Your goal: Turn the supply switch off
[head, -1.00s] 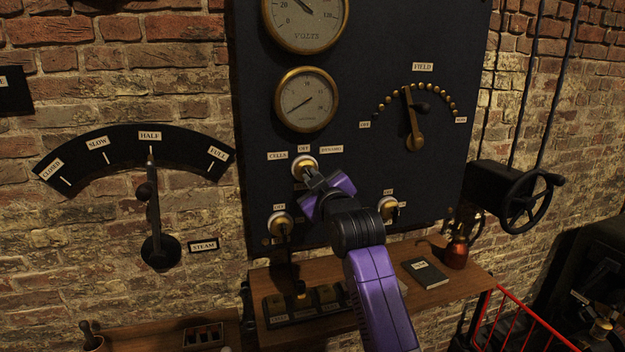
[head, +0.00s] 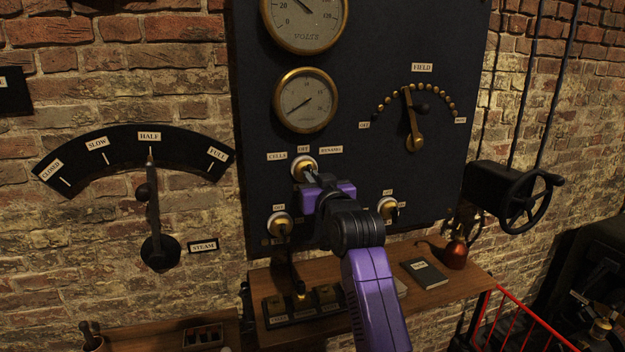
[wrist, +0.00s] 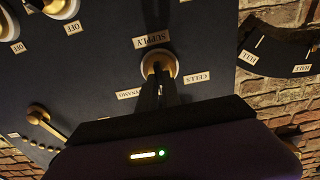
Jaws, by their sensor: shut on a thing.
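The supply switch (head: 301,163) is a round brass and white knob on the dark panel, below the lower dial. Labels for cells, off and dynamo sit around its top. My gripper (head: 312,178) is at the switch, with its jaws shut on the switch handle. The wrist view sees the switch (wrist: 158,63) upside down, with its supply label (wrist: 151,39) beside it and my dark fingers (wrist: 160,90) reaching to the brass centre. My fingers hide most of the handle and the off label there, so its exact pointing is hard to tell.
Two other knob switches (head: 279,224) (head: 387,208) flank my wrist lower on the panel. The field lever (head: 412,125) is to the right, the steam lever (head: 154,205) to the left. A wooden shelf (head: 440,288) with a book and copper pot lies below.

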